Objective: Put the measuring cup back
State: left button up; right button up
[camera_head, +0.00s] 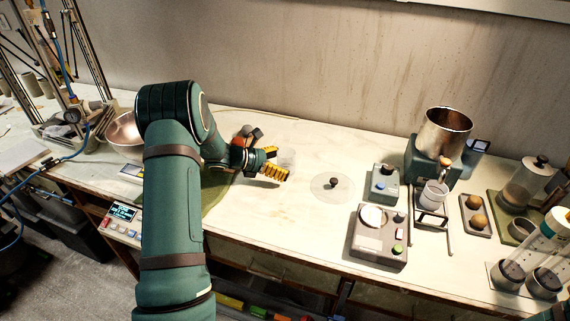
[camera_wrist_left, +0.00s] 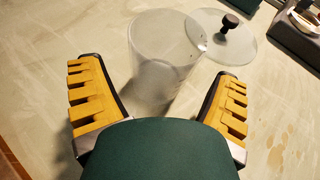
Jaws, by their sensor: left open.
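A clear, empty cylindrical cup (camera_wrist_left: 165,50), which may be the measuring cup, stands on the worktop in the left wrist view. In the head view it shows only faintly (camera_head: 288,157), just past my left gripper. My left gripper (camera_head: 274,163) is open, its yellow ribbed fingers spread to either side of the near part of the cup in the wrist view (camera_wrist_left: 160,85). I see no clear contact with the cup. My right gripper is not in view.
A clear round lid with a dark knob (camera_head: 333,182) lies right of the cup. Further right are a scale (camera_head: 379,238), a small teal device (camera_head: 383,184), a whitish cup in a stand (camera_head: 433,196) and a metal pot (camera_head: 445,132). A metal bowl (camera_head: 124,136) sits left.

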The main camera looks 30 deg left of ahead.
pick_arm(q)
jog(key=v, duration=1)
jog(key=shift+s+a+p, duration=0.1)
jog(key=shift+s+p, duration=0.05)
jog(key=shift+p, duration=0.25)
